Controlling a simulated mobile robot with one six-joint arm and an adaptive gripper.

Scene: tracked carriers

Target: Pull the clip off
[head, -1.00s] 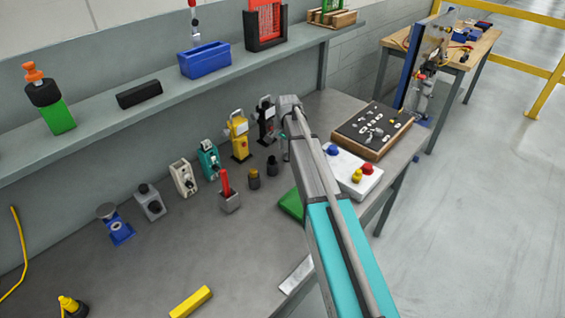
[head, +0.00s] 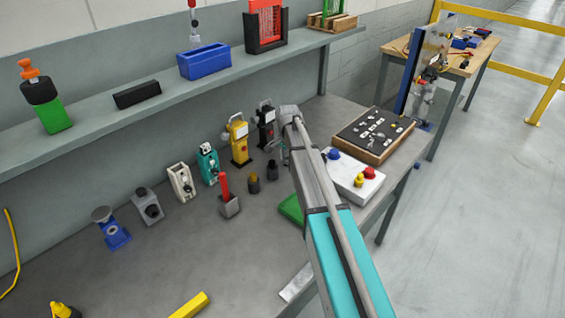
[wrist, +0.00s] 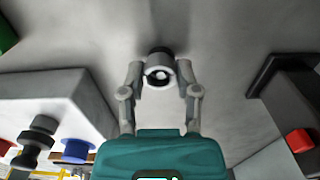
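My gripper (wrist: 160,74) points at the grey bench top. Its two grey fingers stand apart, one on each side of a small round grey part (wrist: 159,72) with a dark rim and a pale centre. I cannot tell whether the fingers press on this part, or whether it is the clip. In the head view my arm hides most of the gripper, beside a black carrier (head: 265,130). A yellow carrier (head: 238,142), a teal one (head: 208,165) and a cream one (head: 181,182) stand in a row to its left. No clip can be clearly made out.
A white button box (head: 345,181) sits right of my arm; it also shows at left in the wrist view (wrist: 50,100). A dark board (head: 370,145) lies behind it. Small dark cylinders (head: 254,184) and a grey holder (head: 229,206) stand left. The front bench is mostly clear.

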